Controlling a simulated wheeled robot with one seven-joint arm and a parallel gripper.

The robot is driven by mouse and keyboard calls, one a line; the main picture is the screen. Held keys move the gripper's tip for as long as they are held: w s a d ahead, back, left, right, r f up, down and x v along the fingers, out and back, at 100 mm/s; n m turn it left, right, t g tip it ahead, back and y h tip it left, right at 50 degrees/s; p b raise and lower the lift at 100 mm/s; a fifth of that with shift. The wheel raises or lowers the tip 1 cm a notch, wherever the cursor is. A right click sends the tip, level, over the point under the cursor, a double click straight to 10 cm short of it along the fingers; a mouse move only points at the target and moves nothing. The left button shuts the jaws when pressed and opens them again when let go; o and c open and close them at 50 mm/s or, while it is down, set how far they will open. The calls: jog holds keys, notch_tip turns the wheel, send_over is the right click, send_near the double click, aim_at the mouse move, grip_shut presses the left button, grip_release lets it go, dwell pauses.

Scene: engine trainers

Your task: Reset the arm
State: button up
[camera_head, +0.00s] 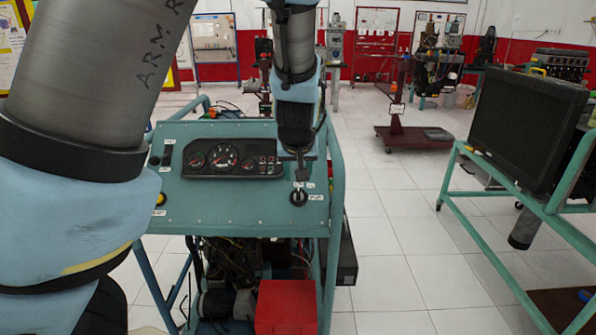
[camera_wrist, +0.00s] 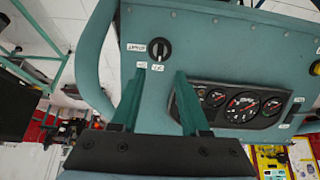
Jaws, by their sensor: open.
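My arm reaches in from the upper left of the head view and hangs down over the right side of a teal engine trainer panel (camera_head: 232,218). My gripper (camera_head: 301,174) is at its lower end, just above a black rotary switch (camera_head: 298,197) in that view. In the wrist view my gripper (camera_wrist: 157,84) shows two green fingers spread apart with nothing between them. The switch (camera_wrist: 159,49) shows beyond the fingertips, apart from them. The black gauge cluster (camera_wrist: 238,104) lies beside the right finger.
Teal frame rails (camera_head: 336,190) rise beside the panel. A red box (camera_head: 286,307) sits below it. A black radiator-like unit (camera_head: 524,128) on a teal stand is at the right. White tiled floor (camera_head: 390,240) is clear between the stands.

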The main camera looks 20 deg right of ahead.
jog(key=shift+a, duration=0.1)
dwell(0.5)
jog(key=w+a+f+n+g+y, duration=0.1)
jog(key=a+n+g+y, duration=0.15)
jog(key=a, duration=1.55)
jog(key=s+a+g, duration=0.1)
jog(key=s+a, duration=0.2)
jog(key=a, duration=0.4)
jog(key=s+a+r+n, duration=0.1)
jog(key=s+a, duration=0.2)
jog(key=a, duration=0.5)
jog(key=shift+s+a+g, duration=0.3)
jog(key=shift+s+g, duration=0.05)
